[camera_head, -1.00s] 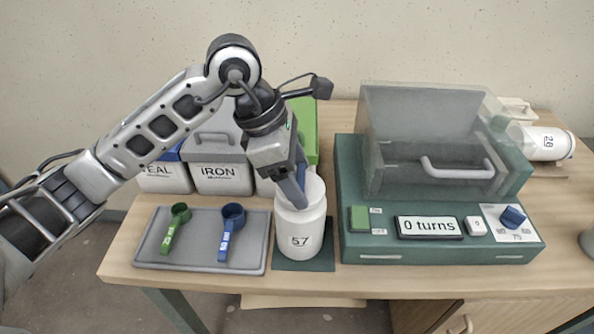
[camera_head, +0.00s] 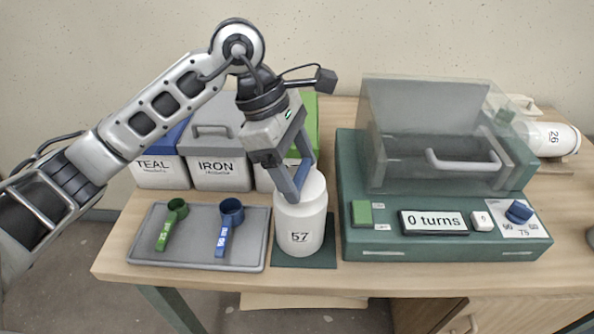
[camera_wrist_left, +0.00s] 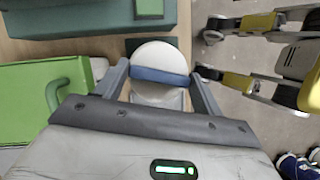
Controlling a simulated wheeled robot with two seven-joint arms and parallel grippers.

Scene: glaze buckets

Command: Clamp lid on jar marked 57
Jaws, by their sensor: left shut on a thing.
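The white jar marked 57 (camera_head: 299,237) stands upright on a dark green mat (camera_head: 317,262) at the front middle of the table. A round white lid (camera_wrist_left: 158,56) with a blue bar (camera_wrist_left: 160,76) across it shows over the jar in the left wrist view. My left gripper (camera_head: 292,180) points down at the jar's top from above left. Its fingers (camera_wrist_left: 160,82) stand wide on either side of the lid, at the ends of the blue bar, and are shut on the lid. I cannot tell whether the lid sits flush. My right gripper is not in view.
A green machine (camera_head: 450,240) reading "0 turns", with a clear cover (camera_head: 420,120), stands close right of the jar. A grey tray (camera_head: 195,258) with green and blue scoops lies left. Lidded bins, TEAL (camera_head: 158,172) and IRON (camera_head: 220,175), stand behind. Jar 26 (camera_head: 555,138) lies back right.

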